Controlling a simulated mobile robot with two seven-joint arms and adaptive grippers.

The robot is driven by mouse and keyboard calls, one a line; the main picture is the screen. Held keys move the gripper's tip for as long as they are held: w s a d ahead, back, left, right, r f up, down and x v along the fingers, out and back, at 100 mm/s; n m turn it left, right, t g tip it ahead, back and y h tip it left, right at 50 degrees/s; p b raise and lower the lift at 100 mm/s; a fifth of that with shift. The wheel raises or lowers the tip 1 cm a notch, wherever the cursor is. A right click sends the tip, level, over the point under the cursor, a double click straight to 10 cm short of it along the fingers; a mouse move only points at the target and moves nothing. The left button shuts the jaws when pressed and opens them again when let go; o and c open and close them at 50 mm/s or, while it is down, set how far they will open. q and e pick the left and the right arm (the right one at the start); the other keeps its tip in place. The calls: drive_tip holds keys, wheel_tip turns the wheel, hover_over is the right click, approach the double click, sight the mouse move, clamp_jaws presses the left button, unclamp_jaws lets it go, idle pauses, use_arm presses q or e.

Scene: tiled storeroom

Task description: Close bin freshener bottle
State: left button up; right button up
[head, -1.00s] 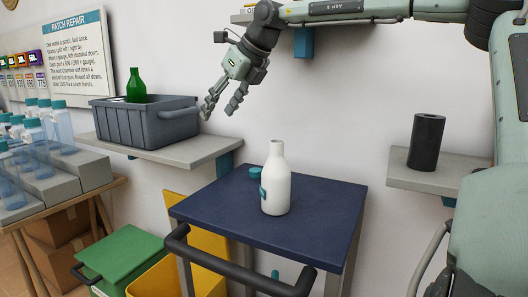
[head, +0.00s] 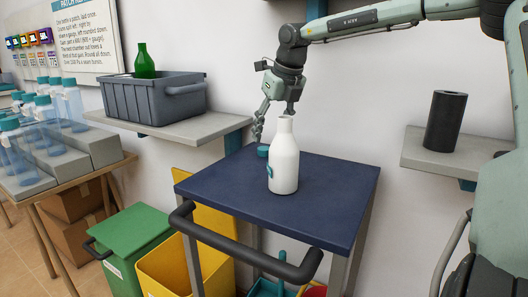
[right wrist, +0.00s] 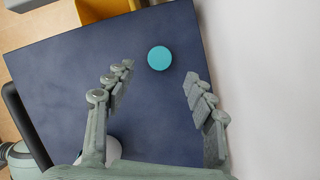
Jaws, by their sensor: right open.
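A white bottle (head: 284,165) with a teal label stands upright and uncapped on the blue cart top (head: 330,205). A teal cap (head: 263,151) lies on the cart top just left of and behind the bottle. My right gripper (head: 272,125) is open and empty, pointing down over the back of the cart. The bottle's neck hides part of it. In the right wrist view, the cap (right wrist: 159,58) shows just beyond the gap between the open fingertips (right wrist: 160,74). The bottle (right wrist: 113,149) is partly hidden behind a finger there. My left gripper is not in view.
A grey crate (head: 135,100) with a green bottle (head: 144,62) sits on a wall shelf at left. A black cylinder (head: 445,121) stands on a shelf at right. The cart handle (head: 240,252) runs along the front. Green (head: 130,240) and yellow (head: 165,270) bins stand below.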

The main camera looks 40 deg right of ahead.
sight(264, 148)
drive_tip(key=shift+r, duration=0.1)
drive_tip(key=x, duration=0.5)
drive_tip(key=shift+w, duration=0.15)
drive_tip(key=shift+c, duration=0.6)
drive_tip(key=c, duration=0.7)
